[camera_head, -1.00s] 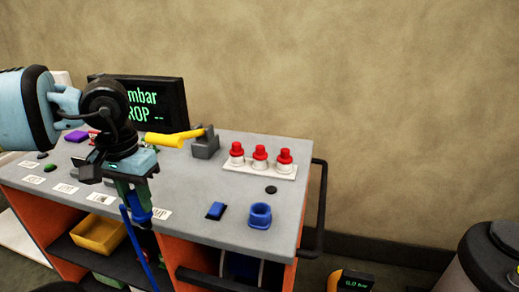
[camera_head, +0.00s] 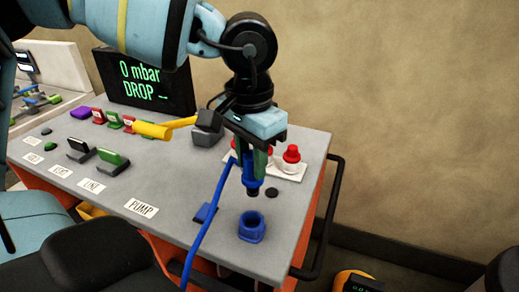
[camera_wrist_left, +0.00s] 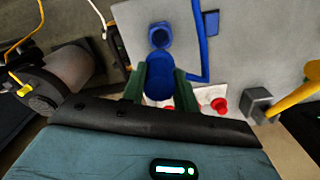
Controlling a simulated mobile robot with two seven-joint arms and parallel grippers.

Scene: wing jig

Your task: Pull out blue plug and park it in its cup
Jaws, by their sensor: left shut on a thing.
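My left gripper (camera_head: 253,165) is shut on the blue plug (camera_head: 251,178), which hangs upright with its dark tip down. A blue cable (camera_head: 207,222) runs from the plug down past the front of the cart. The blue cup (camera_head: 252,227) stands on the grey top, below and slightly in front of the plug; the two are apart. In the left wrist view the plug (camera_wrist_left: 158,82) sits between the green fingers and the cup (camera_wrist_left: 160,36) lies just beyond it. My right gripper does not show.
A blue rectangular piece (camera_head: 205,212) lies left of the cup. Red-capped white knobs (camera_head: 291,158) stand behind the gripper. A yellow lever (camera_head: 155,130) and a display (camera_head: 145,82) are to the left. A black rail (camera_head: 330,215) runs along the right edge.

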